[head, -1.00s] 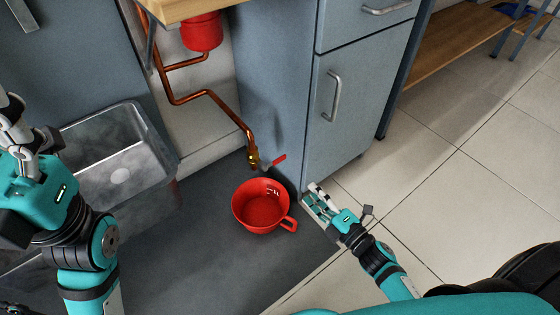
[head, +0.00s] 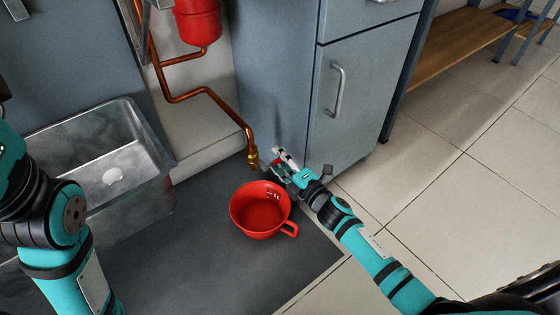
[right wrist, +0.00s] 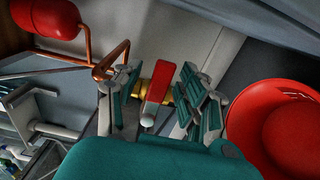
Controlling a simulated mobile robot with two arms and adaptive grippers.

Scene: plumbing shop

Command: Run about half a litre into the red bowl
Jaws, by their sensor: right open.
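The red bowl (head: 262,213) stands upright on the dark mat, its handle to the lower right and pale marks on its inner wall. It also shows in the right wrist view (right wrist: 290,125). A brass tap (head: 252,158) ends the copper pipe, just above the bowl's far rim. Its red lever (right wrist: 158,82) lies between the open fingers of my right gripper (right wrist: 160,100); I cannot tell whether they touch it. In the head view my right gripper (head: 278,160) largely hides the lever. No stream shows under the tap. My left arm's gripper is out of view.
A metal sink (head: 100,150) stands at left. A grey-blue cabinet (head: 355,100) is close behind my right gripper. A red vessel (head: 198,20) hangs on the copper pipe (head: 205,93). The dark mat (head: 190,260) is clear around the bowl; tiled floor is open at right.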

